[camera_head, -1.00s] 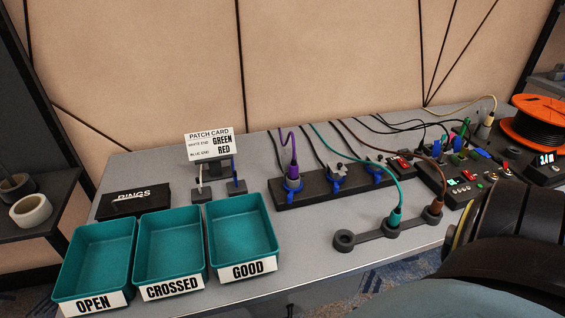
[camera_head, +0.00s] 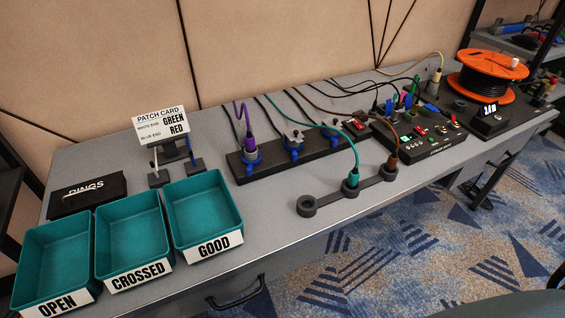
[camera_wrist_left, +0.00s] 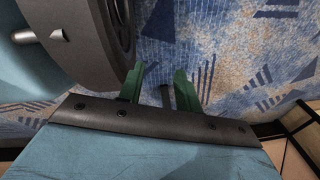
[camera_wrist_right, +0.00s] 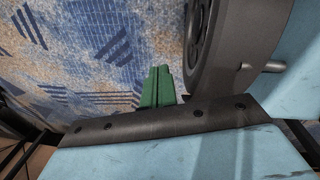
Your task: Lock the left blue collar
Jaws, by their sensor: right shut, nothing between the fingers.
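In the head view a dark strip (camera_head: 270,170) on the table carries a row of blue collars. The left blue collar (camera_head: 253,161) sits around the base of a purple-cabled plug (camera_head: 249,142). Further blue collars (camera_head: 294,150) and (camera_head: 327,138) are to its right on the strip. Whether the left collar is locked is too small to tell. My left gripper (camera_wrist_left: 160,88) shows in its wrist view, fingers apart and empty above the carpet. My right gripper (camera_wrist_right: 158,84) shows in its wrist view, fingers together and empty above the carpet. Neither gripper shows in the head view.
Teal trays OPEN (camera_head: 22,300), CROSSED (camera_head: 103,275) and GOOD (camera_head: 178,245) stand at the table's left front. A patch card (camera_head: 160,128) stands behind them. A three-ring dark holder (camera_head: 334,196), a control box (camera_head: 432,140) and an orange reel (camera_head: 488,60) are to the right.

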